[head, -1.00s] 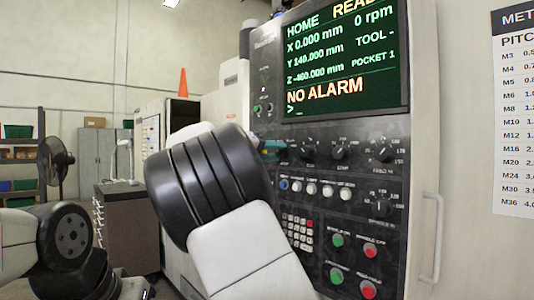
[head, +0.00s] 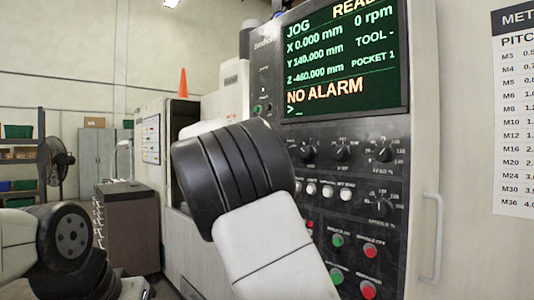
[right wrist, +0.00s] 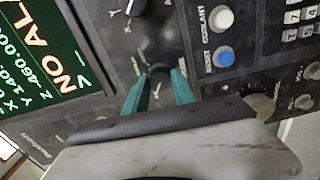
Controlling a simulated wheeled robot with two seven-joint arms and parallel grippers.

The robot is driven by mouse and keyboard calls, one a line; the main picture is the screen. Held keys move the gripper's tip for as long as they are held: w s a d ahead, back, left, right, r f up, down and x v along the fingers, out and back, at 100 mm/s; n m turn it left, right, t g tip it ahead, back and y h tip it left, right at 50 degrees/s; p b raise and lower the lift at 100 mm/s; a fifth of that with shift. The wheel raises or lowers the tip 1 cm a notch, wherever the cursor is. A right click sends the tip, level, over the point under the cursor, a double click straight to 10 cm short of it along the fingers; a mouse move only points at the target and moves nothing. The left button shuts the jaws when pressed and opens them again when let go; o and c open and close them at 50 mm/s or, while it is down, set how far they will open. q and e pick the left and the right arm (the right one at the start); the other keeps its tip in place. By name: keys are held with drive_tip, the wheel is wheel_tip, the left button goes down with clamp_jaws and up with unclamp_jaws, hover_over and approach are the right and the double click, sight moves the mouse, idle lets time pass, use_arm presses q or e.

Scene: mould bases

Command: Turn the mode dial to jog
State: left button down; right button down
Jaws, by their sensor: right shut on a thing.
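The control panel screen (head: 343,62) reads JOG on its top line and NO ALARM lower down; part of it shows in the right wrist view (right wrist: 35,60). The mode dial (right wrist: 157,70) is a dark knob, mostly covered, below the screen. My right gripper (right wrist: 159,88) has its teal fingers on either side of the knob, shut on it. In the head view my own right arm hides that gripper and the dial. On the left only dark and white links of my left arm show; its gripper is out of view.
Other black dials (head: 342,152) stay clear to the right of my arm. A row of white buttons (head: 328,192) and green and red buttons (head: 370,250) lie below. A blue button (right wrist: 225,58) is near the right gripper. A door handle (head: 433,238) sticks out at right.

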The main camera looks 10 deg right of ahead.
drive_tip(key=shift+n, duration=0.4)
drive_tip(key=shift+f, duration=0.1)
drive_tip(key=c, duration=1)
unclamp_jaws()
drive_tip(key=shift+c, duration=0.2)
drive_tip(key=v, duration=0.8)
